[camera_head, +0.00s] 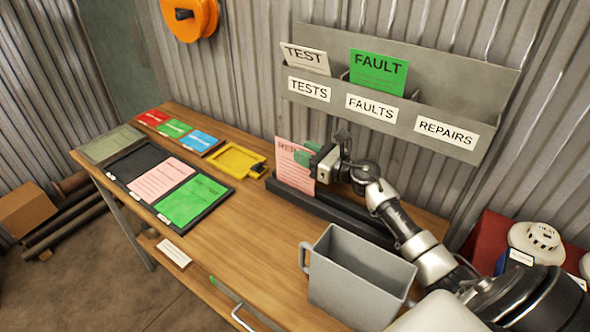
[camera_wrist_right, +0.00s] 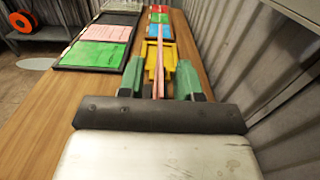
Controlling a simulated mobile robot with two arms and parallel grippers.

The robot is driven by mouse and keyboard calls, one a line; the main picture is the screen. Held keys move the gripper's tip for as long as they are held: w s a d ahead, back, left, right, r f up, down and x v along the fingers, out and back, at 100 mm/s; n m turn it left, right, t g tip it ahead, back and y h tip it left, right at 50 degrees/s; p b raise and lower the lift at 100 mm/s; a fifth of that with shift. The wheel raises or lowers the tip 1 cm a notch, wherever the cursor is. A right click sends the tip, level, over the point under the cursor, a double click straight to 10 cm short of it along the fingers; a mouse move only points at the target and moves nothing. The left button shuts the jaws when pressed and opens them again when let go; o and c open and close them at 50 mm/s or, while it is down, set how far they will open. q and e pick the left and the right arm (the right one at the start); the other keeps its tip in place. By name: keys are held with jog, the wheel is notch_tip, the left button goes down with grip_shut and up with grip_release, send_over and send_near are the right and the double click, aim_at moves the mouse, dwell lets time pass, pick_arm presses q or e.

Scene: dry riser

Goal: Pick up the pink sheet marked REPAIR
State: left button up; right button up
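A pink sheet (camera_head: 292,175) stands upright in a dark slotted holder (camera_head: 330,212) on the workbench. Its heading begins "RE" and the rest is covered by my right gripper (camera_head: 309,153). In the right wrist view the sheet (camera_wrist_right: 159,60) shows edge-on between the two green fingertips of my right gripper (camera_wrist_right: 159,82), with a visible gap on each side. The gripper is open around the sheet's edge. A second pink sheet (camera_head: 160,181) lies flat in a black tray (camera_head: 140,160); its text is too small to read. My left gripper is not in view.
A grey wall rack (camera_head: 450,88) labelled TESTS, FAULTS and REPAIRS holds a TEST sheet (camera_head: 305,58) and a green FAULT sheet (camera_head: 378,71); its REPAIRS pocket looks empty. A grey bin (camera_head: 358,285) stands at the bench front. A yellow clipboard-like item (camera_head: 236,160) lies left of the holder.

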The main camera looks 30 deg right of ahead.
jog(key=shift+w+a, duration=0.2)
jog(key=shift+w, duration=0.2)
grip_shut()
